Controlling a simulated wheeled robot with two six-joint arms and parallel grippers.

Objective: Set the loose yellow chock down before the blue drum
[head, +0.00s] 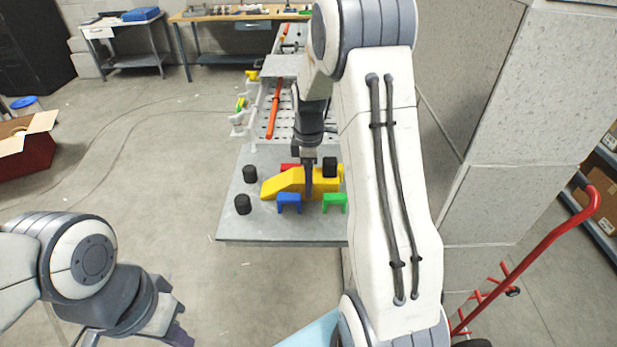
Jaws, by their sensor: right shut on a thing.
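The yellow chock (282,184) is a wedge-shaped block above or on the near end of the grey table. My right gripper (309,186) comes down over it from above and is shut on it. More yellow (328,184) shows right of the fingers; I cannot tell whether it is the same piece. No blue drum is clear on the table; a blue bracket-shaped piece (289,203) stands just in front of the chock. A container with a blue top (24,102) stands on the floor at far left. My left gripper (176,335) is low at left, its fingertips partly cut off.
A green bracket (335,203), a red piece (289,167) and black cylinders (242,204) surround the chock. The perforated bench (284,122) behind carries an orange-red bar (273,109). A pillar (492,90) and red hand truck (548,240) stand right. Floor left of the table is clear.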

